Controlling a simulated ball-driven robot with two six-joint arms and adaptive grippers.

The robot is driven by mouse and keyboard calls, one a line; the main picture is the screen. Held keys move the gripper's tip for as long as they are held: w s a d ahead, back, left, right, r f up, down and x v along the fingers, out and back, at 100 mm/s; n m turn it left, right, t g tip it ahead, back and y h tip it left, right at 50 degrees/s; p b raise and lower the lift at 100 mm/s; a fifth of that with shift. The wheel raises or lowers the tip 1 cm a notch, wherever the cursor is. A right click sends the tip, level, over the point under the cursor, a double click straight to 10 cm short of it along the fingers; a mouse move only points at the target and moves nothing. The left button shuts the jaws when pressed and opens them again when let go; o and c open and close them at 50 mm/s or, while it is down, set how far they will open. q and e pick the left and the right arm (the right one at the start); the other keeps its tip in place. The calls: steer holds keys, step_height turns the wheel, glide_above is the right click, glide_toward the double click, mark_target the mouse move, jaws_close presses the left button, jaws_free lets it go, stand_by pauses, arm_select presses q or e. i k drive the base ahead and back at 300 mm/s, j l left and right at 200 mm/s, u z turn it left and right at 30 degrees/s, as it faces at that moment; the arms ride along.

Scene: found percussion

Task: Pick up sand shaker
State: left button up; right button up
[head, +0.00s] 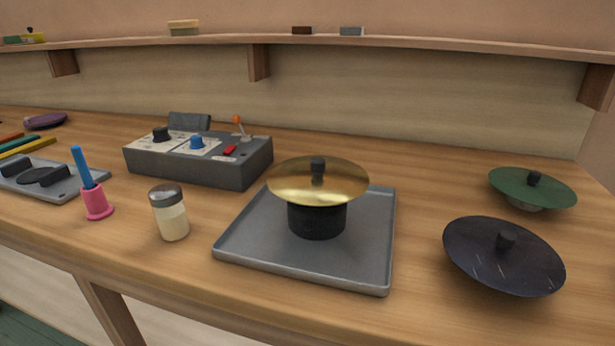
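The sand shaker looks to be the small clear jar (171,215) with a dark grey lid and pale sand-like filling. It stands upright on the wooden table (420,315) near its front edge, left of the grey tray. Nothing touches it, and its front is fully visible. Neither of my grippers shows in the head view.
Left of the jar is a pink holder (96,202) with a blue stick. Behind it is a grey control box (200,157). A grey tray (254,239) bears a black pot (317,219) under a gold lid (300,181). Dark (500,265) and green (515,186) lids lie right.

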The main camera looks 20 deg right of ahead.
mark_target(167, 202)
steer(key=k+j+u, duration=0.65)
steer(key=u, duration=0.2)
